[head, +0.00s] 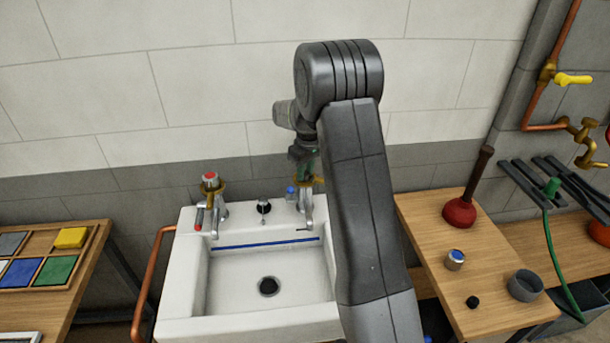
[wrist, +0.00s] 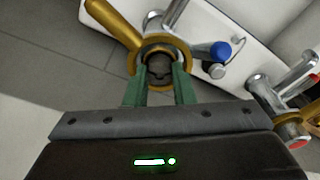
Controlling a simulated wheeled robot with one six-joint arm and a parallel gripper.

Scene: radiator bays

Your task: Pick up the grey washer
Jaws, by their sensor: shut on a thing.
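My gripper shows in the head view (head: 305,172) above the right-hand tap of the sink, partly hidden by my arm. In the wrist view, the two green fingers of my gripper (wrist: 160,78) reach into a brass ring (wrist: 133,66) at the tap. They are shut on a small dark grey-brown round piece, which looks like the grey washer (wrist: 160,65), inside or just above the ring. I cannot tell whether the washer is clear of the tap. It is not distinguishable in the head view.
A blue-capped part (wrist: 220,51) is close beside the ring. The red-marked tap (head: 211,195) stands at the left of the white sink (head: 185,275). The right bench (head: 425,225) holds a red plunger (head: 460,211), a blue-topped can (head: 455,259) and a grey cup (head: 525,286).

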